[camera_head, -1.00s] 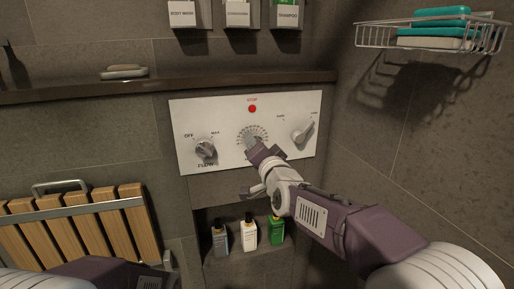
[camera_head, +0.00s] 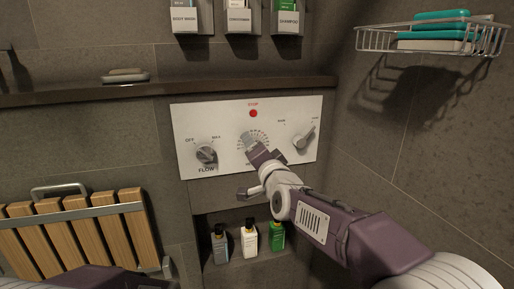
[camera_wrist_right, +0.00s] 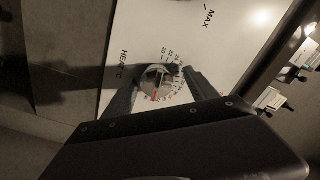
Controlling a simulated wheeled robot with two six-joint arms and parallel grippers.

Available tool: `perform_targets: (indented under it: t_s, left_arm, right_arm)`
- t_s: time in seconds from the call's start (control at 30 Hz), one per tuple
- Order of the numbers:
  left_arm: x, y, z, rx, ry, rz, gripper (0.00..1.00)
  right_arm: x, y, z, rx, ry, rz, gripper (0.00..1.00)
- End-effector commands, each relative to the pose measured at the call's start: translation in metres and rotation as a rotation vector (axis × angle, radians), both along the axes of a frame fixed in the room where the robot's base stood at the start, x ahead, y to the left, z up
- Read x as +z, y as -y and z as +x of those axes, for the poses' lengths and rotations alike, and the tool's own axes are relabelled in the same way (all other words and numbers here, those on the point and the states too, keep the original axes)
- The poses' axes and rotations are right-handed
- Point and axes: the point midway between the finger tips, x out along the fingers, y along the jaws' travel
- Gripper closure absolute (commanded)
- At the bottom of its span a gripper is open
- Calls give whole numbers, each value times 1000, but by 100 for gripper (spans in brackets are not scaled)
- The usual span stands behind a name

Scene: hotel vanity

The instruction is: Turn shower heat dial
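The heat dial (camera_wrist_right: 157,80) is a round knob ringed by numbers, with a red mark, on the white panel. In the head view its number ring (camera_head: 253,138) shows at the panel's middle, but the knob is mostly hidden behind my right gripper (camera_head: 266,155). In the right wrist view, my right gripper (camera_wrist_right: 159,73) has its fingers apart, one on each side of the dial. Whether they touch the knob I cannot tell. My left arm shows at the lower left edge; its gripper is out of view.
The flow knob (camera_head: 206,154) sits left on the panel, another lever knob (camera_head: 303,137) right, a red stop button (camera_head: 253,113) above. Below, a niche holds bottles (camera_head: 249,240). A shelf ledge (camera_head: 180,86), wooden slatted seat (camera_head: 75,235) and wire basket (camera_head: 430,38) surround it.

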Motion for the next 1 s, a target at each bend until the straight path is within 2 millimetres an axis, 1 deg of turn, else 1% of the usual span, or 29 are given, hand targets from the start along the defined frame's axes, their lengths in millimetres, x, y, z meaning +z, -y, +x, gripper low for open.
perform_targets:
  t_s: [0.23,0.33,0.47,0.6,0.7,0.83,1.0]
  left_arm:
    - [0,0,0,0,0,0,64]
    - [2,0,0,0,0,0,64]
    - [6,0,0,0,0,0,64]
    - [13,0,0,0,0,0,64]
    - [17,0,0,0,0,0,64]
    - [19,0,0,0,0,0,64]
    - [19,0,0,0,0,0,64]
  right_arm:
    - [-1,1,0,-2,-1,1,34]
    - [0,3,-5,-2,-2,0,34]
    - [2,9,-25,-1,-1,2,34]
    - [4,18,-54,0,-1,2,34]
    - [4,24,-72,0,-1,2,34]
    - [3,28,-84,0,-1,2,34]
    - [1,28,-86,-1,-1,1,34]
